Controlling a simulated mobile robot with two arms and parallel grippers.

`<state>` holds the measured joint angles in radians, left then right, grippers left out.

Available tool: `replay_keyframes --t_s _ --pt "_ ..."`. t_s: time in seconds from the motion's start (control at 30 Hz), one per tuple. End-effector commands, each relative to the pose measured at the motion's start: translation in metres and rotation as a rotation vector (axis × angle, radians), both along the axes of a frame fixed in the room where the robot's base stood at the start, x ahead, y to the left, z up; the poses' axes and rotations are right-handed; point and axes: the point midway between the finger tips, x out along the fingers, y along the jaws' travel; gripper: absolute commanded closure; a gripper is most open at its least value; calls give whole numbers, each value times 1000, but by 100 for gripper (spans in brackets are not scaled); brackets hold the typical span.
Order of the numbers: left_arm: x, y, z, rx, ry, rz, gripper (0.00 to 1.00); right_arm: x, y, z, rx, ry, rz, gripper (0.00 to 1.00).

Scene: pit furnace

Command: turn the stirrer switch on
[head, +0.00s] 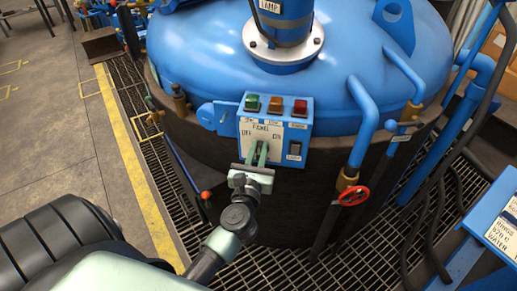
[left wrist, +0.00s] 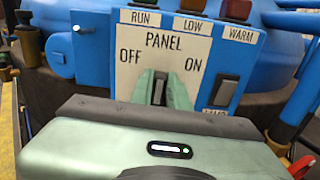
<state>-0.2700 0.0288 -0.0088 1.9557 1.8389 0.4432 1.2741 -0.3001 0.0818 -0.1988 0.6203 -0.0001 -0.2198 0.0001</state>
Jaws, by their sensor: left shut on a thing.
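A blue control box (head: 305,122) with a white plate (head: 253,130) is mounted on the furnace side. The plate reads PANEL, with OFF at left and ON at right, also in the left wrist view (left wrist: 142,42). My left gripper (head: 257,153) is at the plate's lower middle, between the two words. Its fingers (left wrist: 161,88) are shut on a small dark switch handle (left wrist: 160,84), mostly hidden by them. No label reading stirrer is legible. My right gripper is not in view.
A black rocker switch (left wrist: 224,92) labelled LAMP sits right of my fingers. Green (head: 252,102), orange (head: 275,104) and red (head: 300,106) lights top the box. A red valve wheel (head: 354,196) and blue pipes (head: 365,120) stand to the right. Grating (head: 290,265) lies below.

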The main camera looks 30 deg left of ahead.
Motion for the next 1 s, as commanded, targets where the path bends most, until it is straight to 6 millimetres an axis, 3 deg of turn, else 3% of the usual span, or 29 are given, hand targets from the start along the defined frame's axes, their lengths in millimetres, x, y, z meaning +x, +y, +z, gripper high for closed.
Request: replay_keyframes --t_s 0.6,1.0 --pt "5 -12 -2 407 182 -2 100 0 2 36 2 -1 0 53" --pt "7 -18 -8 638 281 -1 100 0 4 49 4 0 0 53"
